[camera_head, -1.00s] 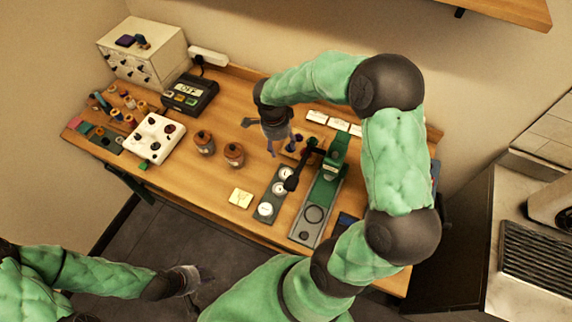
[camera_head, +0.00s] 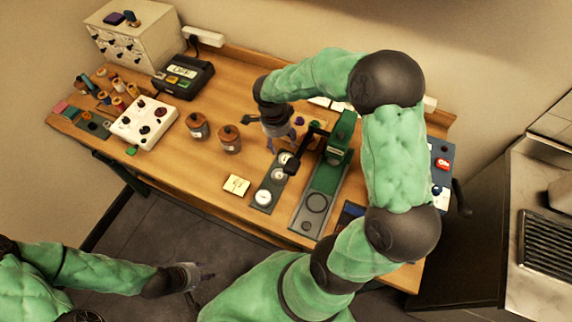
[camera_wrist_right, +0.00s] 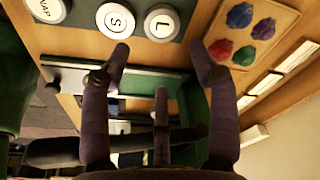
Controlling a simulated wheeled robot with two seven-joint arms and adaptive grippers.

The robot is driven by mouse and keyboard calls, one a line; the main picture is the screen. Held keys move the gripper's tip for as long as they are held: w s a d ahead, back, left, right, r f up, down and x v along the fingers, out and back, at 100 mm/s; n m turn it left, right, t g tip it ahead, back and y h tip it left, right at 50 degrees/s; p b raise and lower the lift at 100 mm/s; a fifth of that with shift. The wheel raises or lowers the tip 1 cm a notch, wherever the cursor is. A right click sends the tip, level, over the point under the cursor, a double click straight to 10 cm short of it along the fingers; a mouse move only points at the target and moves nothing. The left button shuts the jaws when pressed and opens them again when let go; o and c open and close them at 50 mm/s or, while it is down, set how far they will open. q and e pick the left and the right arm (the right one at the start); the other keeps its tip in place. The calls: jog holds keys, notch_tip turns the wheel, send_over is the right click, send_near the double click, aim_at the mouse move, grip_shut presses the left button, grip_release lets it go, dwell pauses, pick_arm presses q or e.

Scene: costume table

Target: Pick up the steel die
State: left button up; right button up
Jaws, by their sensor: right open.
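Three round pale-topped discs lie in a row on a dark strip (camera_head: 252,207) in the head view; I cannot tell which is the steel die. In the right wrist view they read "S" (camera_wrist_right: 115,20), "L" (camera_wrist_right: 162,22) and one with a partly cut-off label (camera_wrist_right: 47,8). My right gripper (camera_head: 282,146) is over the table by the far end of the strip. In the wrist view its fingers (camera_wrist_right: 158,52) are spread and empty, their tips just below the S and L discs in the picture. My left gripper (camera_head: 198,284) is low, off the table's front edge, its fingers apart and empty.
A green press (camera_head: 338,140) with a dark lever stands right of the discs, close to my right gripper. A tray (camera_wrist_right: 281,17) of coloured pieces lies beside the L disc. Two brown-lidded jars (camera_head: 229,139) and a yellowish pad (camera_head: 236,185) stand left. The front left tabletop is clear.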

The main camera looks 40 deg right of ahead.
send_over(286, 157)
jog(key=a, duration=0.2)
jog(key=shift+s+d+f, duration=0.15)
jog(key=shift+f, duration=1.45)
jog(key=shift+s+d+f, duration=0.1)
jog(key=shift+f, duration=1.45)
jog(key=shift+d+f+b, duration=0.25)
jog(key=shift+f, duration=0.95)
jog(key=shift+d+f+b, duration=0.2)
jog(key=shift+d+f, duration=0.05)
jog(key=shift+f, duration=0.9)
jog(key=c, duration=1.1)
